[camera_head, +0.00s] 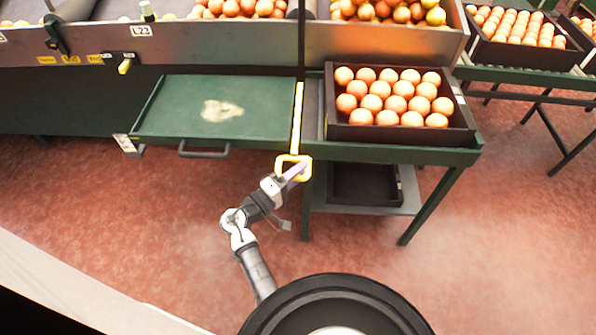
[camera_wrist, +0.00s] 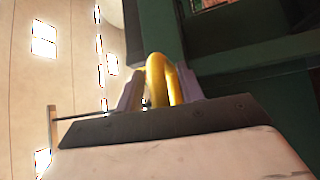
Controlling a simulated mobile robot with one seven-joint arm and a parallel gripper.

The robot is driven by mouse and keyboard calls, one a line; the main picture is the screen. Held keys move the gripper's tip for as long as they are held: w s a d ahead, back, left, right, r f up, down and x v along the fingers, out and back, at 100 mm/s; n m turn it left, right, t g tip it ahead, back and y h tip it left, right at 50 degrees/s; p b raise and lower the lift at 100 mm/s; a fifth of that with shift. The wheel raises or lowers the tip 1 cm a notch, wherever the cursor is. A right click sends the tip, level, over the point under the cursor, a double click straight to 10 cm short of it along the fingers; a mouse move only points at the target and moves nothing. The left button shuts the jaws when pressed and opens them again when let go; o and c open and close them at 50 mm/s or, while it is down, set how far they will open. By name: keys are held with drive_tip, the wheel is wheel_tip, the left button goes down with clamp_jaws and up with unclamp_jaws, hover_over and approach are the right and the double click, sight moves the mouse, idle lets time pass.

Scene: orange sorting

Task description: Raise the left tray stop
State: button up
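The left tray stop shows in the head view as a yellow bar (camera_head: 297,117) running along the right edge of the green tray shelf (camera_head: 180,112). A yellow loop handle (camera_head: 283,160) is at its near end. My gripper (camera_head: 297,171) is at this handle, with a purple finger across it. In the wrist view the yellow loop (camera_wrist: 157,80) stands between the two purple fingers of my gripper (camera_wrist: 160,88). The fingers are close on both sides of it. I cannot tell whether they press on it.
A dark crate of oranges (camera_head: 333,115) sits on the green stand right of the bar. An empty dark crate (camera_head: 365,203) lies on the lower shelf. A grey handle (camera_head: 204,154) sticks out below the green shelf. Red floor is clear at front left.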

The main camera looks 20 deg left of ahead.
clamp_jaws()
drive_tip(key=shift+r+p, duration=1.45)
drive_tip(key=shift+r, duration=1.15)
unclamp_jaws()
drive_tip(key=shift+r, duration=0.1)
drive_tip(key=shift+f, duration=0.2)
